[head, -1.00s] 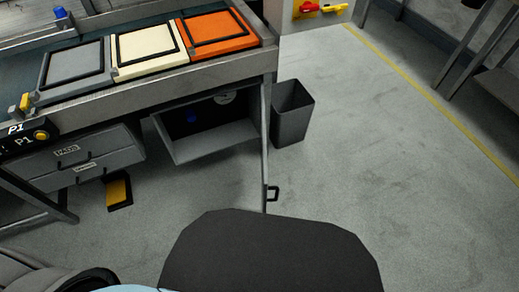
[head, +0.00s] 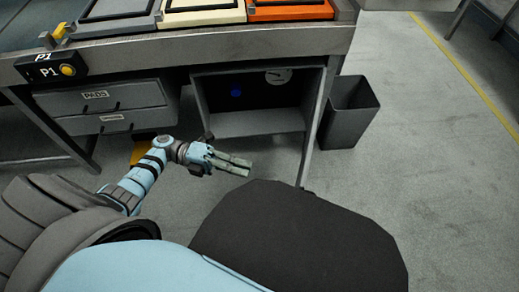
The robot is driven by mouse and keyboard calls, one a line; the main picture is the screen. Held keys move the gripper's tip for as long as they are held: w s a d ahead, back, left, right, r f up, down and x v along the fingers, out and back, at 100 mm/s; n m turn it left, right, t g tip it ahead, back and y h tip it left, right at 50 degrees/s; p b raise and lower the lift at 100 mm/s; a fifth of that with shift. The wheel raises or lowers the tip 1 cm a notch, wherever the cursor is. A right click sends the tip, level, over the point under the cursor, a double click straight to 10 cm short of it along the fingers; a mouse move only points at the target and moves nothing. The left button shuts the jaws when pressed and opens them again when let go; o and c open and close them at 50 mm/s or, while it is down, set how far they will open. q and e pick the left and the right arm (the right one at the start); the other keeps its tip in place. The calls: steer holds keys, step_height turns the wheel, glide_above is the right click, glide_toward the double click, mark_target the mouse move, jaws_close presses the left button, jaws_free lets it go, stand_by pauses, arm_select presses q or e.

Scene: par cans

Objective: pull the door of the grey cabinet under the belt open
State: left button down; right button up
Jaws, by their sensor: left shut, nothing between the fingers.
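The grey cabinet (head: 250,123) under the belt is open at the front, and its dark inside shows. My left gripper (head: 232,162) is in front of and below the cabinet opening, to the left of the door. It is shut and empty, pointing right, apart from the door. My right gripper is not in view.
A dark bin (head: 349,112) stands right of the door. Drawers (head: 104,104) are at the left. The floor at the right (head: 430,170) is clear.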

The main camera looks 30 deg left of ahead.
arm_select(q)
steer(key=w+d, duration=0.2)
steer(key=d, duration=1)
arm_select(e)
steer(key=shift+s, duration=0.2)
arm_select(q)
steer(key=shift+w+d+r, duration=0.1)
steer(key=shift+d, duration=0.1)
